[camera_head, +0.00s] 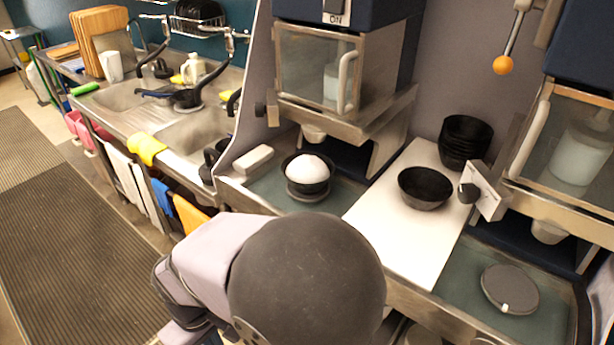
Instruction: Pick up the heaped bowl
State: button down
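The heaped bowl (293,177) is dark, with a smooth white mound (307,168) rising above its rim. It sits upright on a round grey stand (308,195) below the spout of the left dispenser. Its rim is clear of the spout. My arm is in the foreground, in front of and below the bowl, with a rounded dark grey link closest to the camera. My gripper is not visible, so I cannot see its fingers or whether they hold anything.
An empty black bowl (425,190) stands on the white board (385,222), with stacked black bowls (466,138) behind it. A white block (253,159) lies left of the heaped bowl. The left dispenser (345,95) overhangs from behind. A bare round plate (510,289) sits right.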

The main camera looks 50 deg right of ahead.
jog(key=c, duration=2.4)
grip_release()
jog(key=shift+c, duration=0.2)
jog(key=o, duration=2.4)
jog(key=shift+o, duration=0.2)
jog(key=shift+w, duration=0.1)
